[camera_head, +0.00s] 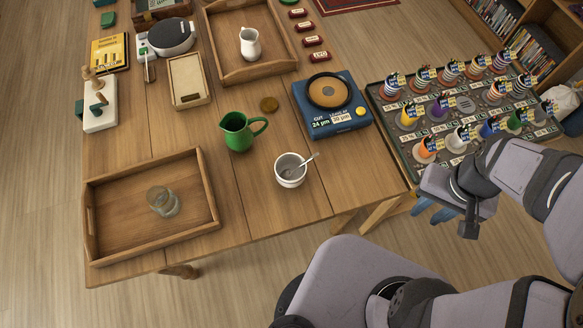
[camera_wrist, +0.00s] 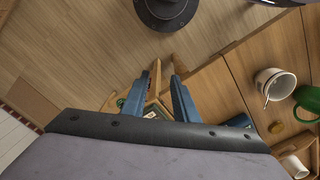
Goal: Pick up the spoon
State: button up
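A spoon (camera_head: 309,160) stands tilted in a white cup (camera_head: 288,178) on the wooden table, its handle leaning past the rim to the upper right. In the wrist view the cup (camera_wrist: 276,80) is at the right, with the spoon's thin handle (camera_wrist: 267,101) over its rim. My gripper (camera_head: 430,209) is beyond the table's right edge, to the right of the cup and apart from it. In the wrist view its two blue fingers (camera_wrist: 164,72) stand apart with nothing held between them. The spoon's lower end is partly hidden inside the cup.
A green jug (camera_head: 238,133) stands left of the cup. A blue scale-like device (camera_head: 349,123) is behind it. A wooden tray (camera_head: 110,239) with a glass jar (camera_head: 162,201) is at the front left. A rack (camera_head: 394,150) of several colourful holders stands right. Bare table surrounds the cup.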

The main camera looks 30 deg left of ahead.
aim_at(315, 155)
jog(key=w+a+f+m+h+b, duration=0.25)
jog(key=w+a+f+b, duration=0.25)
jog(key=w+a+b, duration=0.7)
jog(key=s+a+m+t+b, duration=0.1)
jog(key=s+a+m+b, duration=0.1)
jog(key=a+b, duration=0.3)
jog(key=s+a+f+m+t+b, duration=0.1)
jog(key=s+a+m+b, duration=0.1)
jog(key=a+b, duration=0.4)
jog(key=s+a+m+t+b, duration=0.1)
jog(key=s+a+m+b, duration=0.1)
jog(key=a+b, duration=0.3)
jog(key=shift+s+a+f+h+b, duration=0.15)
jog(key=shift+a+f+h+b, duration=0.15)
jog(key=shift+b, duration=1.1)
jog(key=shift+s+a+r+m+b, duration=0.2)
jog(key=shift+s+a+m+b, duration=0.1)
jog(key=shift+s+a, duration=0.15)
jog(key=shift+b+x, duration=1.55)
jog(key=shift+x, duration=2.15)
jog(key=shift+w+r, duration=0.1)
